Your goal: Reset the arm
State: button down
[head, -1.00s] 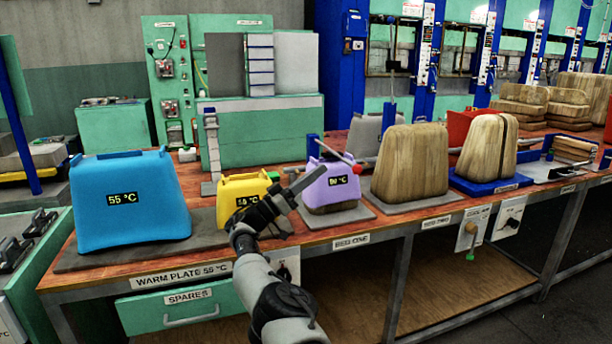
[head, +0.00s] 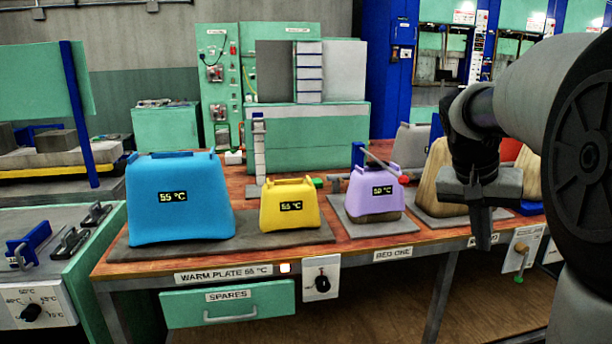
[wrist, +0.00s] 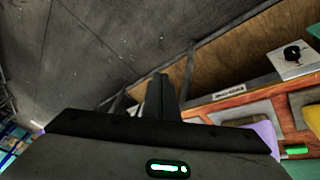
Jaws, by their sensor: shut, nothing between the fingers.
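My gripper (head: 483,236) hangs at the right of the head view, fingers pointing down, shut and empty. It is in front of the bench's right part and hides part of a wooden block (head: 437,183). In the wrist view my gripper's fingers (wrist: 160,90) show together, with the floor and the bench edge beyond them. My arm's upper links fill the right side of the head view. No object touches the fingers.
A blue 55 °C block (head: 178,215) and a yellow one (head: 290,222) stand on the warm plate (head: 130,252). A purple 50 °C block (head: 362,195) stands on bed one. Blue-framed presses (head: 385,75) stand behind. Open floor lies in front.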

jog(key=s+a+f+n+t+y, duration=0.2)
jog(key=s+a+n, duration=0.2)
jog(key=s+a, duration=0.5)
jog(key=s+a+f+n+t+y, duration=0.2)
jog(key=s+a+f+n, duration=0.1)
jog(key=s+a, duration=0.65)
notch_tip(320, 180, up, 28)
jog(key=p, duration=2.8)
jog(key=shift+s+n, duration=0.3)
jog(key=shift+s, duration=0.05)
jog(key=shift+a, duration=0.1)
jog(key=shift+a, duration=0.1)
